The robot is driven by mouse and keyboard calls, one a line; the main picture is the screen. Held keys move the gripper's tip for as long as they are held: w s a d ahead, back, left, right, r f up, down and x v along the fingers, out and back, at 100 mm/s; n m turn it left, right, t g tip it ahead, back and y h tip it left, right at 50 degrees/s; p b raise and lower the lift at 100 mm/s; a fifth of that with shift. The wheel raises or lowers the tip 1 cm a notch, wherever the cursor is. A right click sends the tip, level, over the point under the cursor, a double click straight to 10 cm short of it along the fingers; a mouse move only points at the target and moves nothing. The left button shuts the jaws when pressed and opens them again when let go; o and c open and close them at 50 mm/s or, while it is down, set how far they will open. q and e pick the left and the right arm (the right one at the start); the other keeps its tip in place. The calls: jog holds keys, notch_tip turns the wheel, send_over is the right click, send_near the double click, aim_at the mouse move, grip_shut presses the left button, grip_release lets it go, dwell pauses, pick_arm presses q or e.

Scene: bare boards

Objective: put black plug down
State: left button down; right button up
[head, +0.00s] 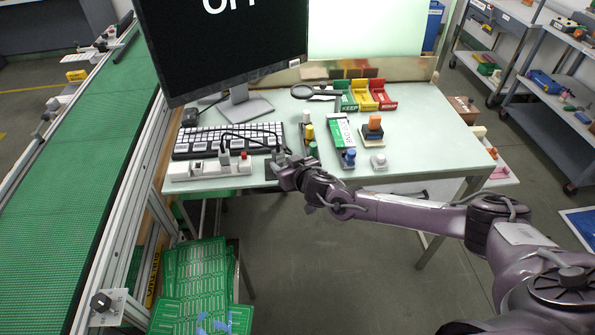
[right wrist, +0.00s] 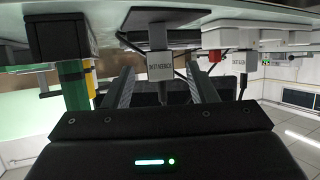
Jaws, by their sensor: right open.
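A dark plug with a pale printed label (right wrist: 160,66) stands on a small black pad (right wrist: 158,14) in the right wrist view, where the table appears at the top. My right gripper (right wrist: 161,80) is open, its fingers on either side of the plug with a gap at each side. In the head view my right gripper (head: 281,164) is low over the front edge of the table by the dark pad (head: 271,173), and largely hides the plug. A dark cable runs behind the plug. My left gripper is not in view.
A white power strip (head: 203,170) with another plug and a red switch (head: 245,167) lies left of the gripper. The keyboard (head: 229,141) is behind it.

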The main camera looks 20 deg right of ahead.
jog(key=v, duration=0.9)
jog(key=shift+s+b, duration=0.15)
jog(key=shift+b, duration=0.2)
jog(key=shift+r, duration=0.15)
jog(key=s+d+f+g+h, duration=0.1)
jog(key=d+f+g, duration=0.1)
jog(key=f, duration=0.8)
jog(key=s+d+f+g+h, duration=0.1)
jog(key=s+d+f, duration=0.15)
jog(key=f, duration=0.65)
jog(key=s+d+f+g, duration=0.2)
jog(key=s+f+g, duration=0.1)
jog(key=s+f, duration=0.8)
jog(key=s+a+f+g, duration=0.2)
jog(key=s+f, duration=0.4)
jog(key=s, duration=0.5)
jog(key=s+a+f+g, duration=0.2)
jog(key=s+f, duration=0.4)
jog(key=s, duration=0.5)
jog(key=s+a+f+n+g, duration=0.1)
jog(key=s+a+f+g, duration=0.1)
jog(key=s+f, duration=0.4)
jog(key=s, duration=0.5)
jog(key=shift+s+a+f, duration=0.25)
jog(key=shift+s+f, duration=0.05)
jog(key=shift+s, duration=0.1)
